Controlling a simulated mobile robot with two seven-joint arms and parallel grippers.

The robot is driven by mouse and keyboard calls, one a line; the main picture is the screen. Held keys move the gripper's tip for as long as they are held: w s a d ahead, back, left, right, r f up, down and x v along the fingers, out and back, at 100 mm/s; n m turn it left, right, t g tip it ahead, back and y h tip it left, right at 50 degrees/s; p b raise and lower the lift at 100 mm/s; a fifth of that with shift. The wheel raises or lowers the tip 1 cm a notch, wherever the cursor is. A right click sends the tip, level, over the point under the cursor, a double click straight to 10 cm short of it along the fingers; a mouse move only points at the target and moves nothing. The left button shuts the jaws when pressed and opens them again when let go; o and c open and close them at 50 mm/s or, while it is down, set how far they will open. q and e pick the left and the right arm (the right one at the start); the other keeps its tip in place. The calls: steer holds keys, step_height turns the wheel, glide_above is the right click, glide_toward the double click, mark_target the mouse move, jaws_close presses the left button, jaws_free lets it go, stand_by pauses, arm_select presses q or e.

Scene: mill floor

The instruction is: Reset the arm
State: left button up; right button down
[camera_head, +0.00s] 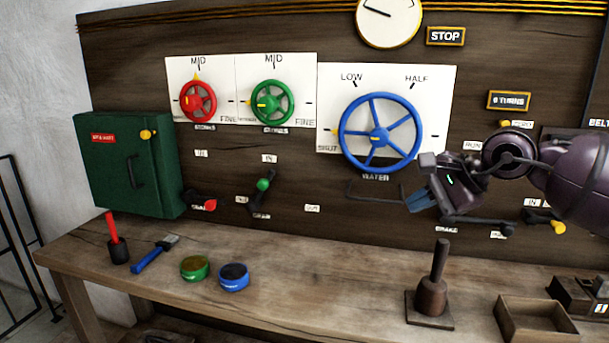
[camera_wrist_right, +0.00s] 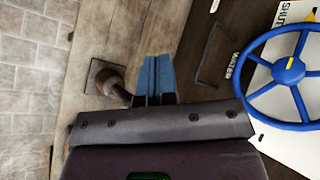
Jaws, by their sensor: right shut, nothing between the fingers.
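My right arm comes in from the right in the head view. My right gripper (camera_head: 417,203) has blue fingertips pressed together with nothing between them. It hangs in front of the wooden panel (camera_head: 320,190), just below and right of the blue water wheel (camera_head: 378,132). In the right wrist view the closed blue fingers (camera_wrist_right: 156,78) show at the centre, with the blue wheel (camera_wrist_right: 288,75) at the right and apart from them. My left gripper is not in view.
A green cabinet (camera_head: 160,175) hangs at left. Red (camera_head: 198,101) and green (camera_head: 271,102) wheels and small levers sit on the panel.

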steer(key=s+a+r+m+t+y, duration=0.25)
steer(key=a+m+y, duration=0.75)
steer(key=m, duration=0.6)
steer(key=s+d+f+m+t+h+p, duration=0.1)
steer(key=s+d+f+m+t+h, duration=0.2)
steer(key=f+m, duration=0.65)
steer(key=s+d+f+m+t+h, duration=0.1)
steer(key=d+f+m+t+h, duration=0.35)
steer(key=m, duration=0.85)
steer(key=s+d+f+m+t+h+p, duration=0.15)
steer(key=f+m+h, duration=0.25)
steer(key=f+m, duration=0.6)
steer(key=s+d+f+m+g+h, duration=0.2)
steer(key=s+f+m, duration=0.1)
steer(key=s+f, duration=0.3)
steer(key=s+d+f+m+g+h, duration=0.1)
steer(key=s+d+f+m+g, duration=0.1)
steer(key=s+f, duration=0.5)
steer(key=s+d+f+m+g+h, duration=0.2)
steer(key=s+d+f+m, duration=0.2)
steer(key=s, duration=0.9)
step_height(320, 180, down, 3)
steer(key=shift+s+m+h, duration=0.25)
steer(key=shift+m+h, duration=0.1)
steer(key=shift+m, duration=0.2)
